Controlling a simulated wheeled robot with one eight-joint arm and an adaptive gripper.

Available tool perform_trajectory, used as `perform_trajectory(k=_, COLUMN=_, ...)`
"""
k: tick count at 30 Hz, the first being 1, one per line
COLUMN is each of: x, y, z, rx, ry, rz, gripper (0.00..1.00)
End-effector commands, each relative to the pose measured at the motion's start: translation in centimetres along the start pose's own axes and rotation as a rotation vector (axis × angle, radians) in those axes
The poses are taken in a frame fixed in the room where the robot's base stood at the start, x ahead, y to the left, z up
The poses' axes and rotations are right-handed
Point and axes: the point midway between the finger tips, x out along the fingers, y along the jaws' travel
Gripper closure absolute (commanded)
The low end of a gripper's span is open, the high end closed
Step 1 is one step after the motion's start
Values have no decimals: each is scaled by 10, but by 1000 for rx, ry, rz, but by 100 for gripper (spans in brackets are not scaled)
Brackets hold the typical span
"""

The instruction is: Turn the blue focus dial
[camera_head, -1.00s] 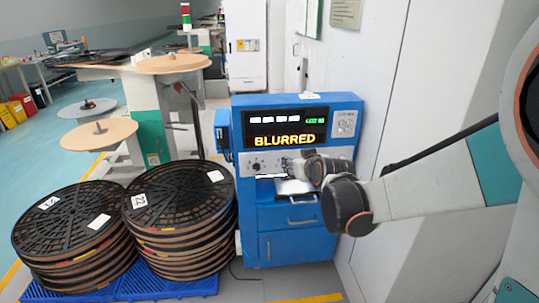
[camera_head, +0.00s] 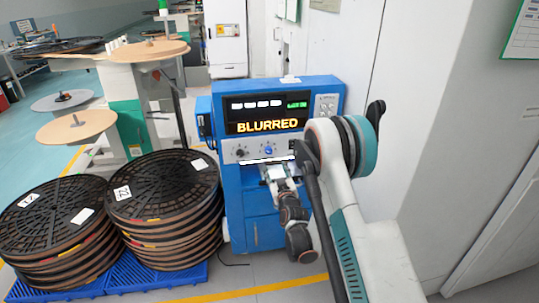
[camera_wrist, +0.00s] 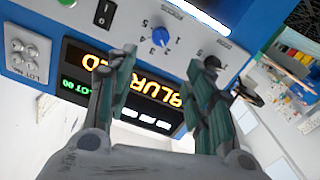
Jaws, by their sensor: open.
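The blue focus dial (camera_head: 268,150) sits on the pale control strip of the blue machine (camera_head: 255,200). In the wrist view the blue dial (camera_wrist: 160,36) shows whole and upside down, with numbers around it. My gripper (camera_wrist: 168,62) is open and empty, its fingers spread to either side of the dial in that picture and apart from it. In the head view my gripper (camera_head: 275,172) is just below the strip, under the dial. The display (camera_head: 267,126) reads "BLURRED".
A black dial (camera_head: 242,153) is left of the blue one, and a black rocker switch (camera_wrist: 103,12) shows in the wrist view. Stacked reels (camera_head: 165,215) on blue pallets stand left of the machine. A wall is close on the right.

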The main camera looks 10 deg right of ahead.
Motion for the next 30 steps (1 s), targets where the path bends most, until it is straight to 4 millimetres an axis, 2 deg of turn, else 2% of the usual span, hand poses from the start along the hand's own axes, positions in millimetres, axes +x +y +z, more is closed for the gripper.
perform_trajectory(k=6, x=4, y=0, z=4, rx=-3, ry=10, rz=7, gripper=52)
perform_trajectory(k=14, x=27, y=1, z=1, rx=-3, ry=9, rz=6, gripper=52)
perform_trajectory(k=17, x=48, y=-1, z=7, rx=-3, ry=9, rz=6, gripper=52)
perform_trajectory(k=24, x=94, y=-1, z=8, rx=-2, ry=8, rz=6, gripper=52)
perform_trajectory(k=30, x=124, y=0, z=7, rx=-3, ry=8, rz=6, gripper=52)
